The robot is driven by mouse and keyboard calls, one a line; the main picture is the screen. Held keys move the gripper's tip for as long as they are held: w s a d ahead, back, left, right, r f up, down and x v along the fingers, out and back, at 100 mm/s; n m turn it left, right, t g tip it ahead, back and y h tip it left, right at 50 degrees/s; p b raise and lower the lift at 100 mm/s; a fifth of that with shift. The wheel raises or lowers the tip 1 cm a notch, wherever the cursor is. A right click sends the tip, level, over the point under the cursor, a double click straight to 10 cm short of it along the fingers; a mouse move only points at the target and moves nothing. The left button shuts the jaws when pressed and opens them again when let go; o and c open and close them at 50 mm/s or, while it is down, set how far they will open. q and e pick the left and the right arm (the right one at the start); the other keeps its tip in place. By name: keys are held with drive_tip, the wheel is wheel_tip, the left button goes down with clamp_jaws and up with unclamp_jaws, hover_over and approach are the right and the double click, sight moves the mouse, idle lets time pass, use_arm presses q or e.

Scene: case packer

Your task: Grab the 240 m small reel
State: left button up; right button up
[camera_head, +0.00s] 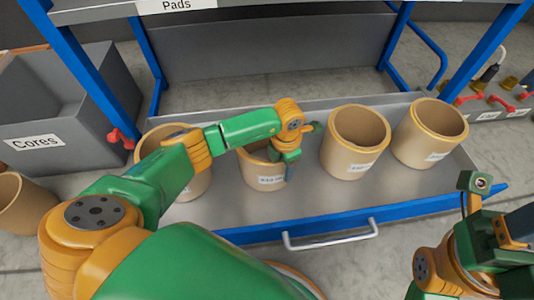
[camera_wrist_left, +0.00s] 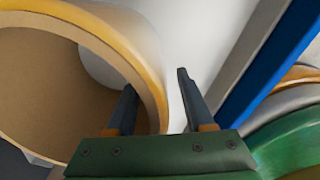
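Several tan cylindrical reels with hollow tops and white labels stand upright in a grey drawer. The labels are too small to read surely, so I cannot tell which is the 240 m one. My left gripper (camera_head: 286,168) is at the right side of the second reel from the left (camera_head: 262,174), partly covering it. In the left wrist view, my left gripper (camera_wrist_left: 160,95) is open. One finger shows against the hollow of a reel (camera_wrist_left: 148,60), the other outside its wall, with a gap beside that finger. My right arm is at the lower right; its fingers cannot be made out.
The drawer (camera_head: 330,205) has a blue front edge and a handle (camera_head: 330,236). Other reels stand left (camera_head: 178,182) and right (camera_head: 352,145), (camera_head: 428,135). A grey "Cores" bin (camera_head: 80,125) is at left. A shelf with blue posts (camera_head: 97,80) stands behind.

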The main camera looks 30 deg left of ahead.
use_arm(q)
clamp_jaws()
idle(1.2)
